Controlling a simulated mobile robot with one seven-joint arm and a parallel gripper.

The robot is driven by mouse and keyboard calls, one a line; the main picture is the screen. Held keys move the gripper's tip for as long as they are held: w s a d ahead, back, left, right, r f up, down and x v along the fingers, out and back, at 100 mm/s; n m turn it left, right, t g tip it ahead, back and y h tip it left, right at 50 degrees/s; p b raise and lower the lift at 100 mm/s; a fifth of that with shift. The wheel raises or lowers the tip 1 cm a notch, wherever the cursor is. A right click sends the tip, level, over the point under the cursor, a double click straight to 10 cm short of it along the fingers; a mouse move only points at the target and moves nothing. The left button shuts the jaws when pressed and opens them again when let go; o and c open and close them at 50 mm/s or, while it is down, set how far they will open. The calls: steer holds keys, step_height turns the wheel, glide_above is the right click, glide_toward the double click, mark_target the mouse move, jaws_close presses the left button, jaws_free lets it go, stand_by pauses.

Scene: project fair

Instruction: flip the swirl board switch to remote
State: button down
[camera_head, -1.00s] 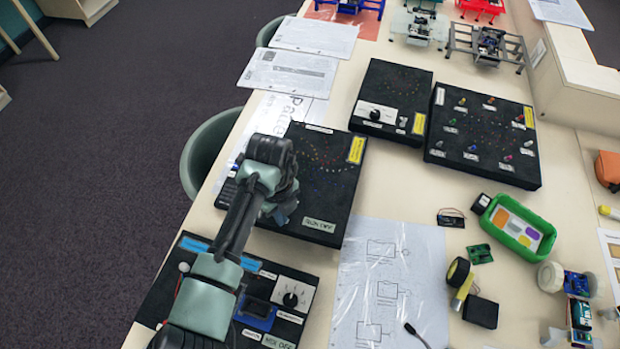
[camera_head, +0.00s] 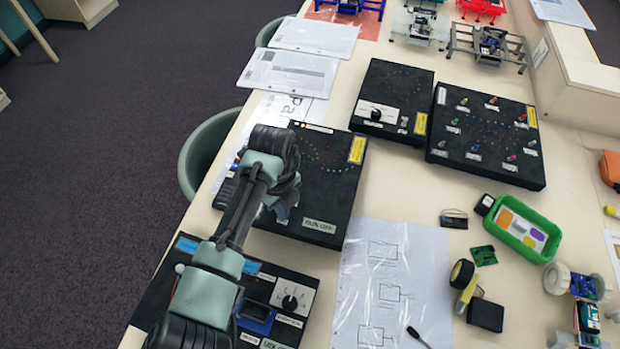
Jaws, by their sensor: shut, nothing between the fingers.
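A black board with a ring-like pattern of small coloured dots (camera_head: 335,185) lies at the middle left of the table; it may be the swirl board, but its small print is not readable. It has a yellow label at its far right corner and a white label at its near edge. My gripper (camera_head: 284,203) is over the left part of this board, pointing down. It is shut and empty; its tips are mostly hidden by my wrist. My arm covers the board's left side, so I cannot make out a switch there.
A nearer black board with a white dial plate (camera_head: 292,297) lies partly under my arm. Beyond are a black knob board (camera_head: 390,90) and a board with coloured pegs (camera_head: 485,135). A paper sheet (camera_head: 395,280), a green tray (camera_head: 521,228) and loose parts are to the right.

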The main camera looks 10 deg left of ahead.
steer(key=r+p, duration=0.7)
steer(key=shift+s, duration=0.35)
stand_by(0.6)
